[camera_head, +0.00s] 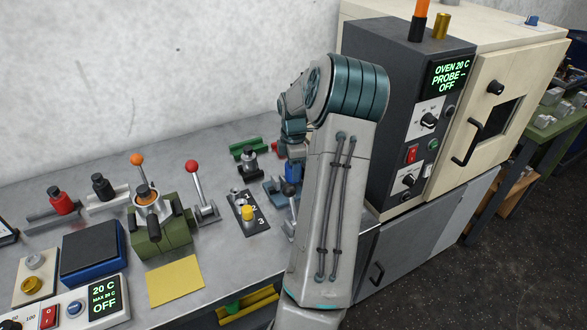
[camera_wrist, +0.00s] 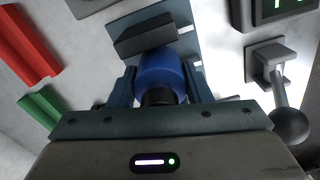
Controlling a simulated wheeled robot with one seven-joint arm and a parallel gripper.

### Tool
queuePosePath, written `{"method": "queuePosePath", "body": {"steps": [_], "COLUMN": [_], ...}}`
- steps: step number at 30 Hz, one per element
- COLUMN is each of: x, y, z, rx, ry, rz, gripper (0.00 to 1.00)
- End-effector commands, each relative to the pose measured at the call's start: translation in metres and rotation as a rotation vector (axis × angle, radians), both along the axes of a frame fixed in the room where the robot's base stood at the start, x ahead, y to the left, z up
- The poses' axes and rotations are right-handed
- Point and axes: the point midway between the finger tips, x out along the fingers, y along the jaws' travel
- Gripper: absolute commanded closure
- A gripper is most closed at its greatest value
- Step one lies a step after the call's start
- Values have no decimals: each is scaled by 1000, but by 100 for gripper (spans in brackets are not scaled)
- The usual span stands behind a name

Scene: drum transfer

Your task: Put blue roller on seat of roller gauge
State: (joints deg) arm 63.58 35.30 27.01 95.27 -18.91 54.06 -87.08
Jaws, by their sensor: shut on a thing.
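A blue roller (camera_wrist: 162,72) with a black end is between the two fingers of my gripper (camera_wrist: 160,82) in the wrist view. The gripper is shut on it. Beyond the roller lies a blue-grey plate (camera_wrist: 183,44) with a dark block (camera_wrist: 145,36) and white marks, which looks like the roller gauge. The roller overlaps the plate in this view; I cannot tell whether it touches its seat. In the head view a blue-grey base (camera_head: 271,188) shows beside my arm, and a small blue patch (camera_head: 291,172) looks like the roller. My arm hides most of the gripper there.
A lever with a black ball (camera_wrist: 290,128) stands right of the plate; red (camera_wrist: 25,45) and green (camera_wrist: 52,115) bars lie left.

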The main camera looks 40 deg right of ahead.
Motion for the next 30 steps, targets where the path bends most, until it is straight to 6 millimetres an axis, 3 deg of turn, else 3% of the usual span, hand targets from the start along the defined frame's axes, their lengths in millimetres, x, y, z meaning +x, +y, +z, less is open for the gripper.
{"method": "queuePosePath", "body": {"steps": [3, 13, 14, 16, 25, 30], "x": [0, 0, 0, 0, 0, 1], "y": [0, 0, 0, 0, 0, -1], "z": [-10, -14, -14, -14, -11, 6], "rx": [-1, -2, -2, -1, -2, -4], "ry": [0, -1, -1, -2, -1, -3], "rz": [0, 0, 0, 0, 0, -1], "gripper": [89, 89, 50, 34, 34, 34]}}
